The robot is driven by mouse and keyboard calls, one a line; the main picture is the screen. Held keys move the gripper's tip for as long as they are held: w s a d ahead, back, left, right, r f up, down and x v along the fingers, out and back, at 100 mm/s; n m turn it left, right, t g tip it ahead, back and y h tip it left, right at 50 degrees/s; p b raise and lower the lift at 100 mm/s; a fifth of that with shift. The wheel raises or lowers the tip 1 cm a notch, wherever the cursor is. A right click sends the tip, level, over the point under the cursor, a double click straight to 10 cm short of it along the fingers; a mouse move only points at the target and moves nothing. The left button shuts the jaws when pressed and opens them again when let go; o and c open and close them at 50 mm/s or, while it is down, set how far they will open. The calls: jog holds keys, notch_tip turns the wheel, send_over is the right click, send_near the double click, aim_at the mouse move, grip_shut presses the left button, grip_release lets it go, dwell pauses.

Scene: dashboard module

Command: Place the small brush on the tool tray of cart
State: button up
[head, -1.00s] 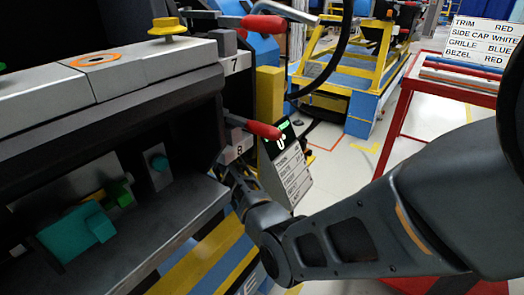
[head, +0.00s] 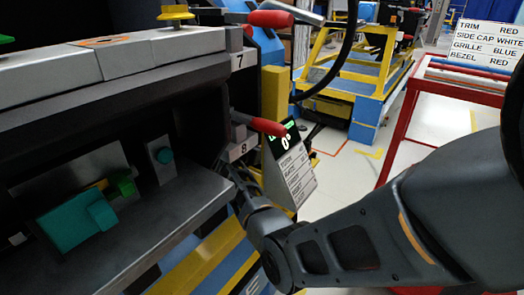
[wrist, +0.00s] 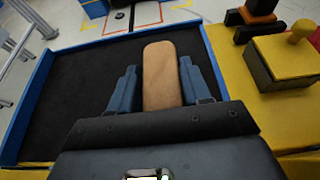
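The small brush (wrist: 162,75) shows in the wrist view as a light wooden block with a rounded far end; its bristles are hidden. My gripper (wrist: 163,85) has its two blue-grey fingers close along both sides of the brush, seemingly shut on it. Below and around them is the tool tray (wrist: 60,100), with a black mat and a blue rim. I cannot tell whether the brush touches the mat. In the head view my arm reaches down behind the dashboard module, and my gripper, the brush and the tray are hidden there.
A yellow box with a knob (wrist: 285,60) stands right of the tray. In the head view, the grey dashboard module (head: 120,60) with red-handled clamps (head: 268,126) fills the left. A small display sign (head: 285,165) stands beside my arm. A red-framed table (head: 400,120) is at right.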

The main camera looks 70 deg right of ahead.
jog(key=shift+o, duration=1.4)
jog(key=shift+s+a+f, duration=0.1)
jog(key=shift+s+f, duration=0.15)
jog(key=shift+f, duration=0.4)
jog(key=shift+s+f, duration=0.1)
jog(key=shift+r, duration=0.5)
jog(key=p+v, duration=0.1)
jog(key=v, duration=0.3)
jog(key=p+v, duration=0.1)
jog(key=v, duration=0.2)
jog(key=shift+w+a+r+p, duration=0.15)
jog(key=shift+w+r+p, duration=0.2)
jog(key=shift+r, duration=0.2)
